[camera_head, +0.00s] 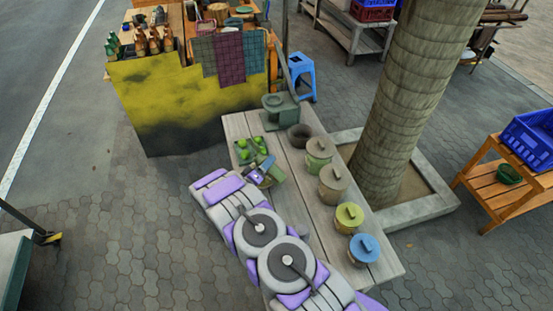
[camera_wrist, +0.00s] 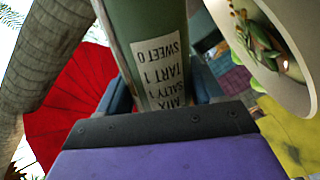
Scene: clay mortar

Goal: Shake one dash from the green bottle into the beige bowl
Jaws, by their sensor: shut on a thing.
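My gripper (camera_head: 262,172) is over the left side of the plank table. It is shut on the green bottle (camera_wrist: 145,35), whose white label reads upside down in the wrist view. A bit of green also shows at the gripper in the head view. The beige bowl (camera_wrist: 303,88) is at the upper right of the wrist view, close to the bottle, with green and brownish pieces inside. In the head view it is mostly hidden by my gripper. I cannot tell whether anything leaves the bottle.
A tray of green fruit (camera_head: 246,150) lies just behind my gripper. A dark mortar (camera_head: 300,135) and several lidded pots, including a blue-lidded one (camera_head: 364,248), line the table's right side. A thick trunk (camera_head: 405,105) rises beyond them.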

